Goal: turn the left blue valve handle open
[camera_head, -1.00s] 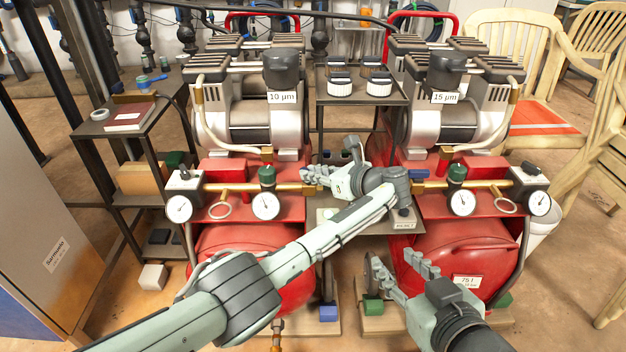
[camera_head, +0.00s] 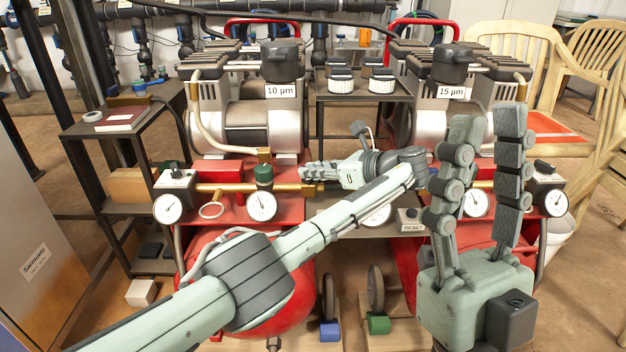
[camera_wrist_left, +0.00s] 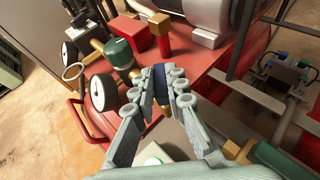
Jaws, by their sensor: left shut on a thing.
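The left blue valve handle (camera_wrist_left: 160,84) sits at the end of the brass pipe on the left compressor. In the left wrist view it lies between the fingers of my left gripper (camera_wrist_left: 168,86), which is shut on it. In the head view my left gripper (camera_head: 308,172) covers most of the handle at the pipe's right end. My right gripper (camera_head: 488,125) is open and empty, fingers pointing up, in front of the right compressor. It hides part of that compressor's pipework.
The left gauge (camera_head: 263,206) and dark green knob (camera_head: 264,176) are close to the left of my left gripper. A black shelf (camera_head: 350,97) stands between the compressors. Blue (camera_head: 329,331) and green (camera_head: 378,324) blocks lie below.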

